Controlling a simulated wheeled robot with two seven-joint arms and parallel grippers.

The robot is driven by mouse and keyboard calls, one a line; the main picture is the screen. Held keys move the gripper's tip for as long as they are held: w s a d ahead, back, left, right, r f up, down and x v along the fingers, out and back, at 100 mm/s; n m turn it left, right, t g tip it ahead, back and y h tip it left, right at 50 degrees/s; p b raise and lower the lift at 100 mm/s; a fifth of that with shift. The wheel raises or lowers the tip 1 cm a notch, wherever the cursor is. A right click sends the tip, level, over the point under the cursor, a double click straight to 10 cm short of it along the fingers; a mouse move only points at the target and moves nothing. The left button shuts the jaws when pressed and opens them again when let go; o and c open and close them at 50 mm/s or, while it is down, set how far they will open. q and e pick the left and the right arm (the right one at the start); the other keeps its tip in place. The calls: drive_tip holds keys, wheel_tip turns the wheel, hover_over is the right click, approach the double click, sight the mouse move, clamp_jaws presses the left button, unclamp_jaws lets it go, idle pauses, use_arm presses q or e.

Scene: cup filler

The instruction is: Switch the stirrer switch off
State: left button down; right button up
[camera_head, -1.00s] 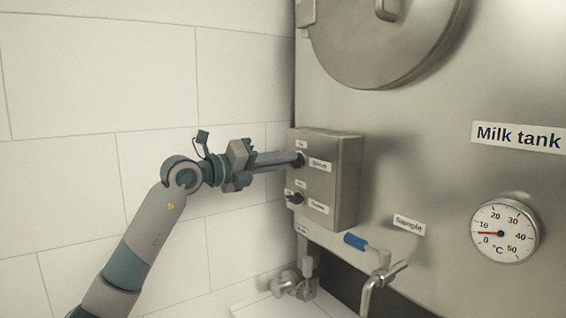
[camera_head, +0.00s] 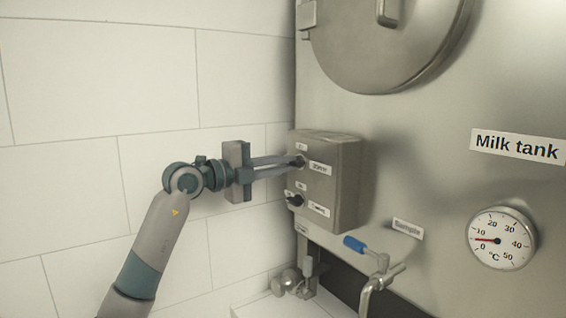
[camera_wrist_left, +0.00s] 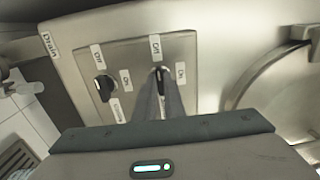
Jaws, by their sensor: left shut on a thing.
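The stirrer switch (camera_wrist_left: 158,73) is the upper black knob on a grey metal control box (camera_head: 340,195) fixed to the milk tank. In the left wrist view it sits between an "Off" label and an "On" label. My left gripper (camera_head: 295,161) reaches in from the left, its fingers shut on this knob and hiding most of it. In the left wrist view the knob's visible end points roughly towards "Off"; its exact angle is partly hidden. My right gripper is not in view.
A second black knob (camera_head: 295,200) sits below on the same box. Under the box are a blue-handled sample tap (camera_head: 354,243) and a metal valve. A round dial (camera_head: 502,238) is on the tank at right. A white tiled wall (camera_head: 70,100) stands at left.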

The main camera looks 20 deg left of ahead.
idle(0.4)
use_arm(q)
drive_tip(key=c, duration=1.8)
unclamp_jaws()
drive_tip(key=shift+c, duration=0.2)
drive_tip(key=shift+a, duration=0.1)
drive_tip(key=shift+s, duration=0.1)
